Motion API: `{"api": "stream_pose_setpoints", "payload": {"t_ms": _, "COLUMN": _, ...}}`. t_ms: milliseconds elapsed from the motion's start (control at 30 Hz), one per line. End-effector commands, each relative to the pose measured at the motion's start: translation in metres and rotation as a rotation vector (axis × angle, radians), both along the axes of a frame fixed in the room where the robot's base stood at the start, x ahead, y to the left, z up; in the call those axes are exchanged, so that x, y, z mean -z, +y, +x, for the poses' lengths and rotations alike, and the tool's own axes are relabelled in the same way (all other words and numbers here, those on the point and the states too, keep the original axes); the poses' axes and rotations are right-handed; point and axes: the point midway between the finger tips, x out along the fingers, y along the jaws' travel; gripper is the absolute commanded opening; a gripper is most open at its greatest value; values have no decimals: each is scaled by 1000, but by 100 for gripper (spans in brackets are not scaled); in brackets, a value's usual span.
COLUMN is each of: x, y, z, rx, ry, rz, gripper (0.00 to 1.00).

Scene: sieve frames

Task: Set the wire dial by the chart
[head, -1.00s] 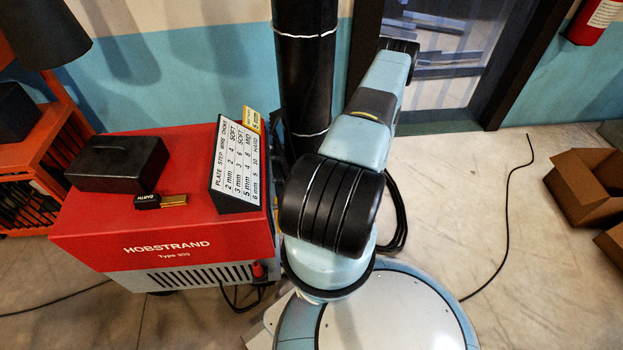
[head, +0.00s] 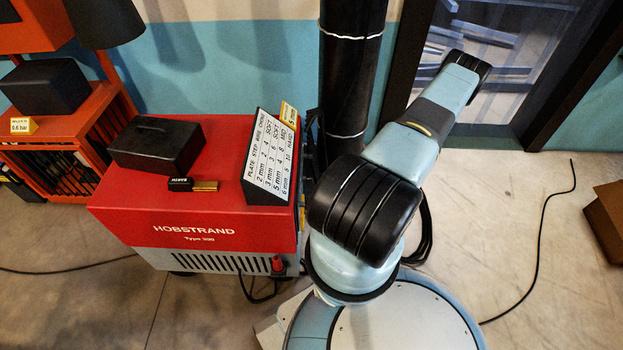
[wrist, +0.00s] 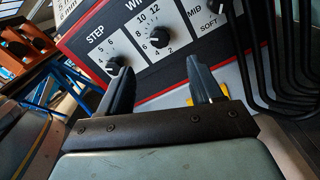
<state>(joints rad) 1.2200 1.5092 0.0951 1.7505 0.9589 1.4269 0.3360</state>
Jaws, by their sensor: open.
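In the wrist view, the wire dial (wrist: 159,38) is a black knob on a white panel, ringed by numbers including 10 and 12. Its pointer direction is too small to tell. My gripper (wrist: 163,82) is open and empty, its two dark fingers pointing toward the panel below the wire dial, apart from it. The chart (head: 268,165) is a slanted white board on the red machine, with plate, step, wire and choke columns. Its 5 mm row reads 4, 8, MID. A yellow tag (head: 289,114) above it reads 5 mm.
The step dial (wrist: 115,65) is left of the wire dial; choke labels MID and SOFT are to its right. Dark cables (wrist: 285,70) hang at the right. A black box (head: 157,145) and a small black-and-gold object (head: 193,185) lie on the red machine (head: 190,232).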

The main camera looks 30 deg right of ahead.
Motion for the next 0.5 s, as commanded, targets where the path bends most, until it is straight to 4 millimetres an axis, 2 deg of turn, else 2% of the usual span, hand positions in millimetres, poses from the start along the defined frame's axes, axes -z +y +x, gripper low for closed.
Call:
{"api": "stream_pose_setpoints", "payload": {"t_ms": 100, "x": -1, "y": -1, "z": 0, "rx": 1, "ry": -101, "rz": -70, "gripper": 65}}
{"api": "stream_pose_setpoints", "payload": {"t_ms": 267, "x": -1, "y": 1, "z": 1, "rx": 0, "ry": -159, "rz": -108, "gripper": 65}}
{"api": "stream_pose_setpoints", "payload": {"t_ms": 500, "x": -1, "y": 22, "z": 15, "rx": -1, "ry": -160, "rz": -109, "gripper": 65}}
